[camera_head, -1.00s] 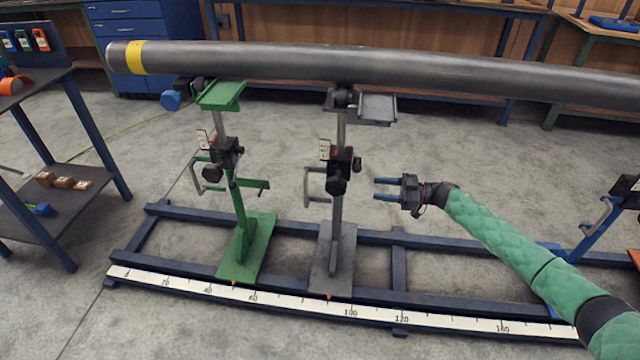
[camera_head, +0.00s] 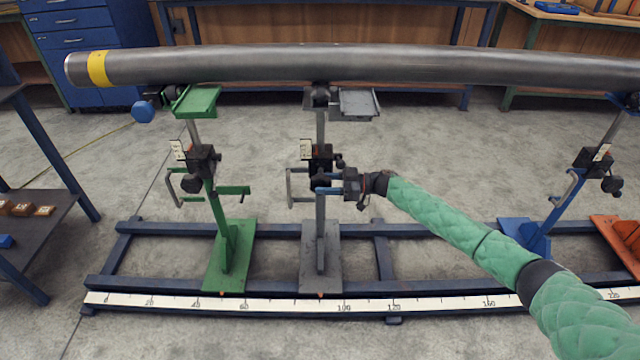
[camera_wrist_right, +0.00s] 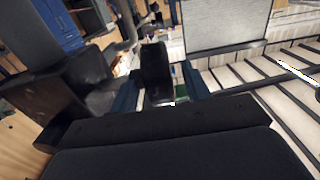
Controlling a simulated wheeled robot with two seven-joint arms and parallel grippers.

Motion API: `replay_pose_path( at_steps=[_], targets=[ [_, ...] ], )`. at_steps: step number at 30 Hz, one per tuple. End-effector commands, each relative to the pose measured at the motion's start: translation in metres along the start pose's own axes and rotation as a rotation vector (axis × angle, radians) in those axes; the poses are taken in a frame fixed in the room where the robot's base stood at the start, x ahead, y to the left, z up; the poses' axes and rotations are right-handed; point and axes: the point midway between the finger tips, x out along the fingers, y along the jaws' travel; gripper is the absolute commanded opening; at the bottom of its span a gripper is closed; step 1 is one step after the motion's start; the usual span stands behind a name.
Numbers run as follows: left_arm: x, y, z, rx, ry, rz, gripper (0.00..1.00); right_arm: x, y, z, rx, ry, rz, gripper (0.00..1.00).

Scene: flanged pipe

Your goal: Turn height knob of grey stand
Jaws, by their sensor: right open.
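The grey stand (camera_head: 320,252) stands upright on the blue rail frame, its head under the long pipe. Its black height knob (camera_head: 318,184) is on the dark block halfway up the post, partly hidden by my fingers. My right gripper (camera_head: 329,183) comes in from the right at knob height, its blue fingers open. In the right wrist view the black knob (camera_wrist_right: 156,72) lies between the two fingers (camera_wrist_right: 160,90). I cannot tell whether they touch it. My left gripper is not in view.
The long grey pipe (camera_head: 400,66) runs across above the stands. A green stand (camera_head: 232,250) is on the left and a blue stand (camera_head: 535,228) on the right. The grey stand's crank handle (camera_head: 291,188) sticks out left. A ruler strip (camera_head: 270,305) lines the front rail.

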Motion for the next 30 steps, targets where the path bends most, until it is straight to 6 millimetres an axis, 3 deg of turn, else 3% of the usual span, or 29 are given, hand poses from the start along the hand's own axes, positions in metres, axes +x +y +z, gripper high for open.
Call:
replay_pose_path(
  at_steps=[4,12,19,30],
  targets=[
    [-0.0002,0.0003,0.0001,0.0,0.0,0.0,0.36,0.0129,0.0,-0.0002,-0.001,0.0,-0.001,0.47],
    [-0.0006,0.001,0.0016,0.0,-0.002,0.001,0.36,0.015,0.0001,-0.0002,-0.001,0.0,0.0,0.47],
    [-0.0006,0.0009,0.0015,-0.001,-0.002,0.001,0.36,0.0148,0.0001,-0.0004,-0.001,0.0,0.0,0.03],
    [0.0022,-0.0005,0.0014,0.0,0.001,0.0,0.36,0.0147,0.0003,0.0004,0.001,0.02,0.001,0.03]
  ],
)
